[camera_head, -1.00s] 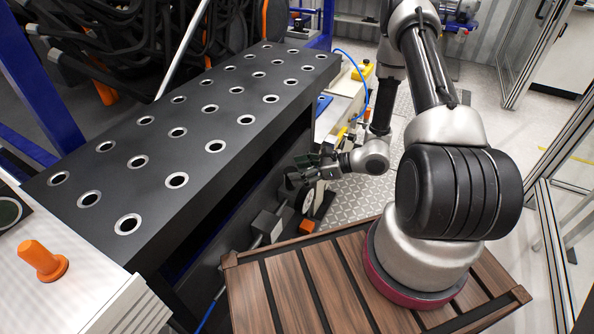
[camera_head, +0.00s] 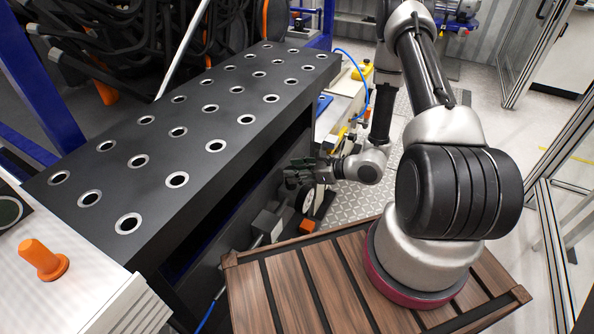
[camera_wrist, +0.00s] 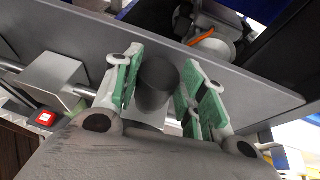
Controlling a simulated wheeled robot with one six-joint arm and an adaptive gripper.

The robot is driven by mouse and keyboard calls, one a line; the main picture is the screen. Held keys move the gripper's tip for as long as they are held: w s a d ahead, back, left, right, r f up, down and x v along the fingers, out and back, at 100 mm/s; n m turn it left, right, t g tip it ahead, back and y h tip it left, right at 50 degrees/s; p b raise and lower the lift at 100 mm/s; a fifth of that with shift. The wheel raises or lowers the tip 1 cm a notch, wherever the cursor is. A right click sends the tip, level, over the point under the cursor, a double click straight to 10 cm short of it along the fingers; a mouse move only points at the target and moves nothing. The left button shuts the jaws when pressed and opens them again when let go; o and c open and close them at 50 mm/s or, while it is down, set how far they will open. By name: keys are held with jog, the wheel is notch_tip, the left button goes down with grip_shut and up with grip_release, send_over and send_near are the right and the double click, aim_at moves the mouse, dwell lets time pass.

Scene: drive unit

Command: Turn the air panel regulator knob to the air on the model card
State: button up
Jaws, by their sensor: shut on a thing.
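The regulator knob (camera_wrist: 158,78) is a dark, rounded cylinder in the middle of the wrist view, in front of a grey panel. My gripper (camera_wrist: 157,92) has its green-padded fingers on both sides of the knob and is shut on it. In the head view my gripper (camera_head: 300,172) is at the side of the black perforated table, low beside its front face. The knob is hidden there by the fingers. I cannot read any scale or model card in either view.
The wrist view shows a grey box (camera_wrist: 52,80) and a red switch (camera_wrist: 45,118) at the left. In the head view, the black table (camera_head: 205,185) stands left of my arm. A wooden slatted platform (camera_head: 300,285) lies below, with an orange part (camera_head: 306,227) near its far edge.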

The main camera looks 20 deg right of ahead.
jog(key=shift+s+a+m+t+h, duration=0.1)
jog(key=shift+m+t+h, duration=0.8)
jog(key=shift+m, duration=0.2)
jog(key=o, duration=1)
jog(key=shift+o, duration=0.2)
jog(key=v, duration=1.2)
